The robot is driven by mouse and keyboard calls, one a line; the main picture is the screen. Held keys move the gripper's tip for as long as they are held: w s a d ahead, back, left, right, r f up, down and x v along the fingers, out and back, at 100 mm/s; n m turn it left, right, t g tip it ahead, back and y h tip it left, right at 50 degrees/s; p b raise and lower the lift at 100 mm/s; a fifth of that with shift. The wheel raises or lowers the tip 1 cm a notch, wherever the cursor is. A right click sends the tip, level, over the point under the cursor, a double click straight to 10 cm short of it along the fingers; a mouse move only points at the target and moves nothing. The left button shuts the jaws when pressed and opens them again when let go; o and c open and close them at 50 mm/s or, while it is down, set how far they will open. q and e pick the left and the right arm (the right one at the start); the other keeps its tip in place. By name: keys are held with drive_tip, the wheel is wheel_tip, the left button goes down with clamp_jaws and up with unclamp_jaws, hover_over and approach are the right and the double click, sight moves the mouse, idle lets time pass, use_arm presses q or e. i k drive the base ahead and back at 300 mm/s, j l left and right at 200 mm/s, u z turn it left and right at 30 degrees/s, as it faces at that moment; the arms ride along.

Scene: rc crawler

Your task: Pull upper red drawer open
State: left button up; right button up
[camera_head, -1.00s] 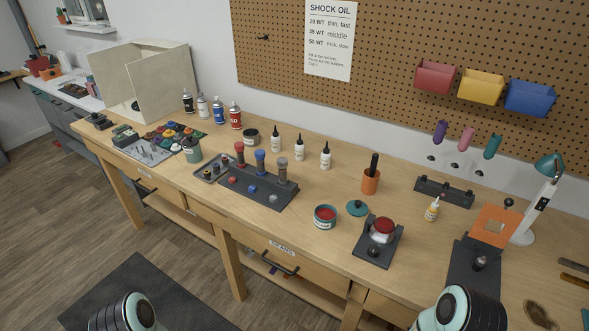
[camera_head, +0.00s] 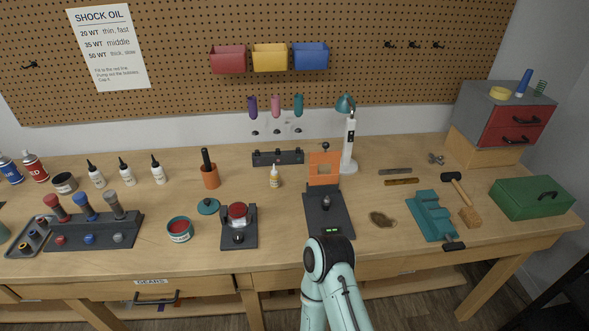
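A small grey cabinet with red drawers stands at the back right of the workbench. Its upper red drawer (camera_head: 522,114) looks shut and has a dark handle. A lower red drawer (camera_head: 512,135) sits below it and also looks shut. An arm of mine reaches up at the bottom middle, in front of the bench edge, well to the left of the cabinet. No gripper fingers show in the view, so neither gripper can be seen.
A green toolbox (camera_head: 535,198) sits on the bench in front of the cabinet. A dark object fills the lower right corner.

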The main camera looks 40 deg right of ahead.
sight(508, 116)
drive_tip(key=z, duration=2.65)
drive_tip(key=i+l+u, duration=0.1)
drive_tip(key=u, duration=0.25)
drive_tip(key=l+u, duration=0.35)
drive_tip(key=i+l+u, duration=0.1)
drive_tip(key=u, duration=0.25)
drive_tip(key=l+u, duration=0.35)
drive_tip(key=l, duration=0.8)
drive_tip(key=k, duration=0.05)
